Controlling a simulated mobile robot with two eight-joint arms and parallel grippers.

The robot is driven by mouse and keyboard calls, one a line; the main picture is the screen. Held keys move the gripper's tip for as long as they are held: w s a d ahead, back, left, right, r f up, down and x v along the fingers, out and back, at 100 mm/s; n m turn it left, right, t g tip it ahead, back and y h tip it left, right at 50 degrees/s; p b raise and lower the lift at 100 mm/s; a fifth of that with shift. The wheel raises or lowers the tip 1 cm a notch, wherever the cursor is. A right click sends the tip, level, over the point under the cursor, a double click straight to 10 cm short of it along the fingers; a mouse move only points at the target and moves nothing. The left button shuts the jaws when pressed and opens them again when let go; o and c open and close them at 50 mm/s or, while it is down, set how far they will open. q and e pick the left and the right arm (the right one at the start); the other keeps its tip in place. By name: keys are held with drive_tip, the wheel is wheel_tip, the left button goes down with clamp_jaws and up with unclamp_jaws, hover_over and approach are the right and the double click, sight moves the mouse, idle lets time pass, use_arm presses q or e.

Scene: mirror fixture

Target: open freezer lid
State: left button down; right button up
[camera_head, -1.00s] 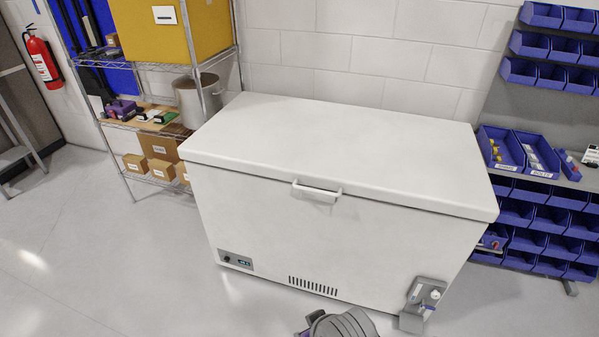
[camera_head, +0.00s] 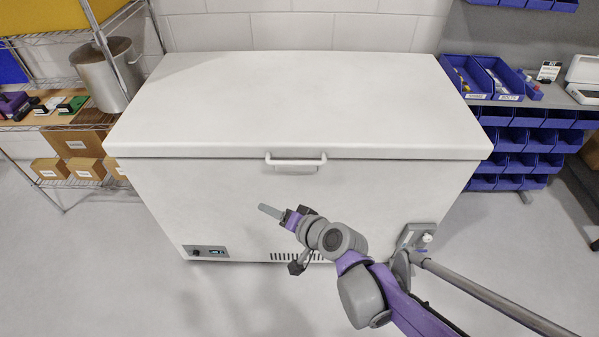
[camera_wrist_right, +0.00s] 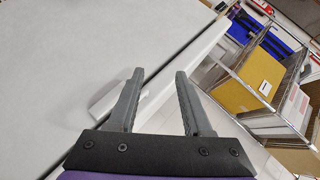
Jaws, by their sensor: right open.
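The white chest freezer (camera_head: 215,205) stands against the wall with its lid (camera_head: 290,105) down. The lid's white bar handle (camera_head: 296,168) is at the middle of its front edge. My right gripper (camera_head: 280,238) is in front of the freezer, below the handle in the picture, open and empty. In the right wrist view its two grey fingers (camera_wrist_right: 160,80) are spread apart. A pale bar that looks like the handle (camera_wrist_right: 104,103) shows beside and partly behind the left finger there; contact cannot be told. My left gripper is not in view.
A wire shelf with cardboard boxes (camera_head: 78,144) and a metal pot (camera_head: 104,75) stands to the left. Blue bins (camera_head: 497,78) are on a rack to the right. A grey holder (camera_head: 418,237) is on the freezer's lower right front. Floor is clear at front left.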

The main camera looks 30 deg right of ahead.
drive_tip(key=w+d+f+m+t+h+b, duration=0.2)
drive_tip(key=w+d+m+t, duration=0.15)
drive_tip(key=d+m, duration=0.3)
drive_tip(key=m+h+b, duration=0.2)
drive_tip(key=m+h, duration=0.2)
drive_tip(key=m, duration=0.1)
approach(296, 163)
drive_tip(key=x, duration=0.5)
drive_tip(key=b+x, duration=0.1)
drive_tip(key=x, duration=0.4)
drive_tip(key=shift+w+d+f, duration=0.15)
drive_tip(key=shift+w+f, duration=0.15)
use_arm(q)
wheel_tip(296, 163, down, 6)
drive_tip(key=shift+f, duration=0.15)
use_arm(e)
clamp_jaws()
